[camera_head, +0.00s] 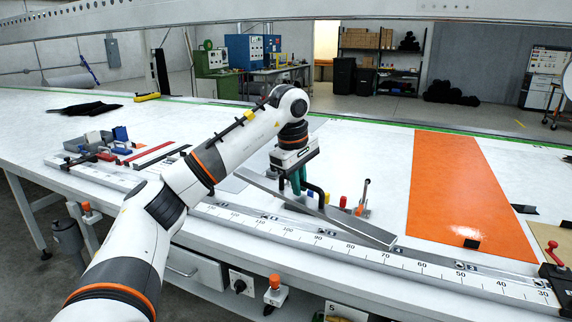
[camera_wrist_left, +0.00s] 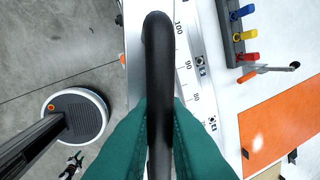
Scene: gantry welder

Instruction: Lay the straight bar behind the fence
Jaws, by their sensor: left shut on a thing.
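The straight bar (camera_head: 345,226) is a long grey metal bar with a black loop handle (camera_wrist_left: 158,60). My left gripper (camera_head: 298,181) has teal fingers, which also show in the left wrist view (camera_wrist_left: 160,135), shut on the handle. In the head view the bar runs slantwise from upper left to lower right, its right end over or near the scaled rail (camera_head: 450,276), which looks like the fence. I cannot tell whether the bar touches the table or rail. My arm hides part of the rail. My right gripper is not in view.
A small holder with red, yellow and blue pieces (camera_wrist_left: 238,35) stands behind the bar. An orange sheet (camera_head: 455,190) lies to the right. Blocks and clamps (camera_head: 100,148) crowd the left. A red-handled clamp (camera_head: 554,252) is at the right end. White table between is clear.

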